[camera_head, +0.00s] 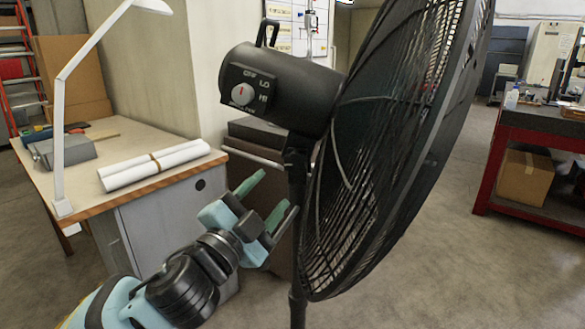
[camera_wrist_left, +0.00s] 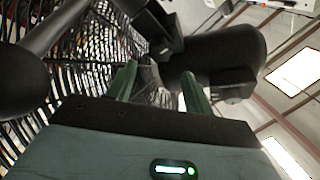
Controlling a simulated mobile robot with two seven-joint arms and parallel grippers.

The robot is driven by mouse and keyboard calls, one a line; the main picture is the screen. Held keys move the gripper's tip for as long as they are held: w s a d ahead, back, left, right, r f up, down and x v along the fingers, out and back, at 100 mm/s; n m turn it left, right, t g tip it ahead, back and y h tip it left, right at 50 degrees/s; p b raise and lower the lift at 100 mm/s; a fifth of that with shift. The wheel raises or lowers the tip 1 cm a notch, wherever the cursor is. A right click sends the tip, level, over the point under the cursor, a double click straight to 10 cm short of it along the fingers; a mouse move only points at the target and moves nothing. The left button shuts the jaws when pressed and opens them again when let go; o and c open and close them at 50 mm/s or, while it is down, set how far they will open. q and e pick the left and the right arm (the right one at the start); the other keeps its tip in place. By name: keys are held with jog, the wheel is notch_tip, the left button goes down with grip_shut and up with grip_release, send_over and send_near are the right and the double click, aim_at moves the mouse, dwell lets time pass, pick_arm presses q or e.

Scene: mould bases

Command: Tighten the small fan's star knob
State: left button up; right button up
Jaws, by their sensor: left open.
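A black pedestal fan (camera_head: 385,150) fills the middle of the head view. Its motor housing (camera_head: 285,88) carries a control panel with a pale dial (camera_head: 242,94), and its pole (camera_head: 297,190) runs down below. My left gripper (camera_head: 270,192) is open and empty, left of the pole and below the housing, fingers pointing up and right. In the left wrist view the open fingers (camera_wrist_left: 158,72) point toward the dark bracket (camera_wrist_left: 160,30) beneath the housing (camera_wrist_left: 225,52). I cannot make out the star knob for certain in either view. My right gripper is not in view.
A wooden-topped desk (camera_head: 130,187) with rolled paper (camera_head: 155,166) and a white lamp (camera_head: 60,130) stands at the left. A red-framed workbench (camera_head: 540,130) with a cardboard box (camera_head: 527,176) below is at the right. The fan's cage lies close right of the gripper.

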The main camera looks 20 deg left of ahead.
aim_at(292, 166)
pick_arm(q)
jog(key=shift+p+x, duration=0.45)
jog(key=shift+x, duration=3.45)
